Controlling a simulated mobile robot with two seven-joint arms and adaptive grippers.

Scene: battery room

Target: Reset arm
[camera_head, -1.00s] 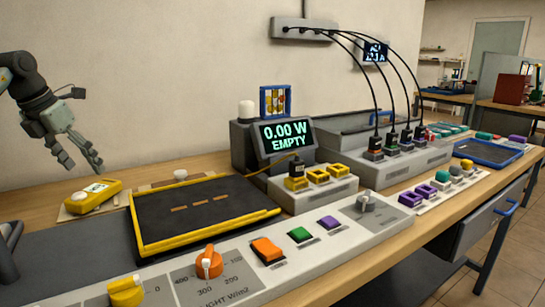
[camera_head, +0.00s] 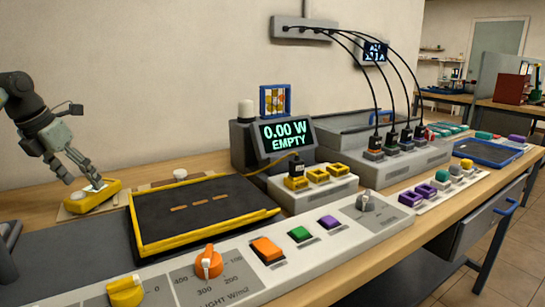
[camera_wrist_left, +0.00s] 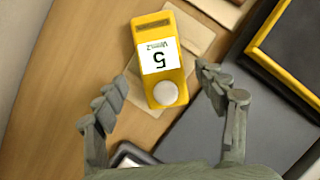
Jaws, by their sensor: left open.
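My left gripper (camera_head: 82,172) is at the left of the bench in the head view, with its fingers pointing down at the yellow handheld meter (camera_head: 95,198). In the left wrist view the gripper (camera_wrist_left: 162,95) is open, with one finger on each side of the lower end of the meter (camera_wrist_left: 157,42). The meter has a white label reading 5 and a pale round dome (camera_wrist_left: 165,93). It lies on a light wooden board (camera_wrist_left: 193,38). I cannot tell whether a finger touches it. My right gripper is not in view.
A black tray with a yellow rim (camera_head: 277,211) lies right of the meter. A control panel (camera_head: 341,238) with knobs and coloured buttons runs along the front. A display reading 0.00 W EMPTY (camera_head: 285,137) stands behind. A dark grey mat (camera_head: 70,245) lies in front of the meter.

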